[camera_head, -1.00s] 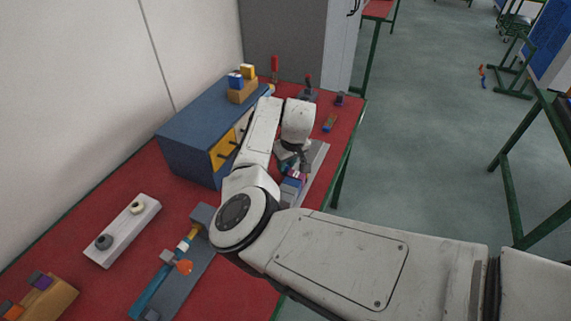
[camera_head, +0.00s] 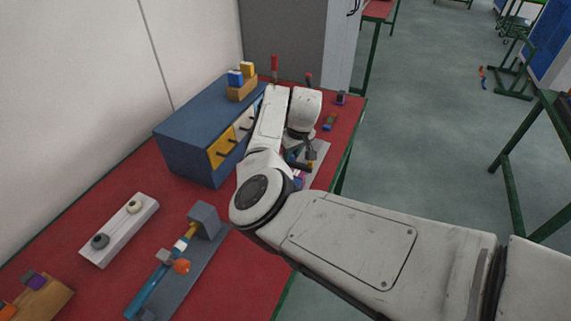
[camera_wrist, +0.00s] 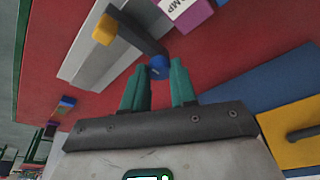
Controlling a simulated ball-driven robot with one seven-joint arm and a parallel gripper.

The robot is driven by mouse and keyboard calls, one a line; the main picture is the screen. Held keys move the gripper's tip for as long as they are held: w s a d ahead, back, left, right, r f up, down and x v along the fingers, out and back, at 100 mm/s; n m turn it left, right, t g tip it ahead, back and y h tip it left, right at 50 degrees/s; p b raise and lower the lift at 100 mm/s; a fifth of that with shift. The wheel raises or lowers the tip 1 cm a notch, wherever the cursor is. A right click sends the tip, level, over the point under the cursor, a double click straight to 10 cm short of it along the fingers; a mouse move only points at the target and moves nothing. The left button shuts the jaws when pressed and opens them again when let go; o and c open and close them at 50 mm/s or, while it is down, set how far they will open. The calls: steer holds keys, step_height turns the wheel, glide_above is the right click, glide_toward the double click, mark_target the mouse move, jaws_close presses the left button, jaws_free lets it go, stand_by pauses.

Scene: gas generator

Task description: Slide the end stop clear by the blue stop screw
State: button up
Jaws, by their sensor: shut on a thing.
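The blue stop screw (camera_wrist: 159,67) shows in the wrist view between the teal fingertips of my gripper (camera_wrist: 159,80), which is shut on it. The end stop (camera_wrist: 138,32) is a dark bar running from the screw up and left to a yellow end (camera_wrist: 104,29). It overlaps the light grey rail plate (camera_wrist: 88,62) in the picture; I cannot tell whether it touches. In the head view my gripper (camera_head: 294,156) is partly hidden by my arm, and the dark end stop (camera_head: 311,156) shows beside it over the grey plate (camera_head: 322,150).
A purple block (camera_wrist: 190,14) with a white label lies close beyond the end stop. A blue drawer cabinet (camera_head: 185,140) stands left of my gripper. A grey fixture (camera_head: 205,255) with an orange knob and a white bar (camera_head: 120,228) lie nearer on the red table.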

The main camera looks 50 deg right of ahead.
steer(key=shift+w+d+b, duration=0.3)
steer(key=shift+d+b, duration=0.3)
steer(key=shift+d, duration=0.2)
steer(key=shift+w+d+b, duration=0.35)
steer(key=shift+d+b, duration=0.2)
steer(key=shift+d, duration=0.3)
steer(key=shift+w+d+b, duration=0.3)
steer(key=shift+d+b, duration=0.3)
steer(key=shift+d, duration=0.2)
steer(key=o, duration=0.9)
steer(key=shift+d, duration=0.1)
step_height(320, 180, up, 7)
steer(key=p, duration=0.6)
steer(key=shift+p, duration=0.35)
